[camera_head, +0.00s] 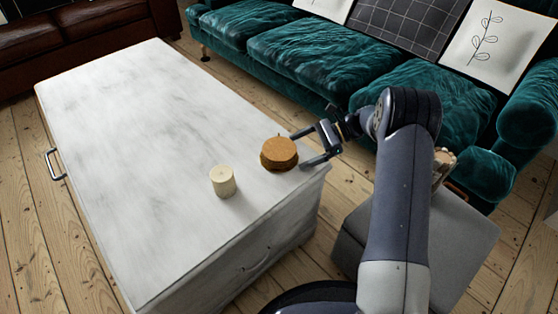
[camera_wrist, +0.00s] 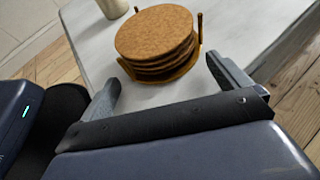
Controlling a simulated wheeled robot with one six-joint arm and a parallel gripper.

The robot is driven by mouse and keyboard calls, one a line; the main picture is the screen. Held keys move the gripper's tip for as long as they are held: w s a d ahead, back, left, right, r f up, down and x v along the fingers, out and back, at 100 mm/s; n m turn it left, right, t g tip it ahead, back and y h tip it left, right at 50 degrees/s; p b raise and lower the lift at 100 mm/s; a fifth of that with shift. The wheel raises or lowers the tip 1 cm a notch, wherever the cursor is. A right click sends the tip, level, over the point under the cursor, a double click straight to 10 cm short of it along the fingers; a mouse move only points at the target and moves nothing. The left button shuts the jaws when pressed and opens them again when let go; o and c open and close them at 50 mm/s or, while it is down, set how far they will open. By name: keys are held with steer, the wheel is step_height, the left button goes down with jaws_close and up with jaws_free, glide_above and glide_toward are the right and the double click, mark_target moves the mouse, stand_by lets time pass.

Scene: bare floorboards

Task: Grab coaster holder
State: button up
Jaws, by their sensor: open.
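The coaster holder (camera_head: 279,153) stands upright near the right end of the white table, with a stack of round cork coasters in it. In the wrist view the coaster stack (camera_wrist: 154,32) sits in the holder, whose wooden base and posts (camera_wrist: 199,28) show around it. My gripper (camera_head: 304,148) is at the right of the holder, level with it, with one finger on the far side and one on the near side. In the wrist view my open gripper (camera_wrist: 162,78) has its fingertips just short of the holder, which lies ahead between them. Nothing is held.
A cream candle (camera_head: 222,181) stands on the white table (camera_head: 130,120), left of the holder; its base also shows in the wrist view (camera_wrist: 113,7). A green sofa (camera_head: 310,60) is behind the table. A grey ottoman (camera_head: 455,240) stands at right. The table's left part is clear.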

steer(key=shift+s+a+f, duration=0.1)
steer(key=shift+a+f, duration=0.1)
steer(key=shift+a, duration=0.15)
jaws_close()
stand_by(0.8)
steer(key=shift+r, duration=0.1)
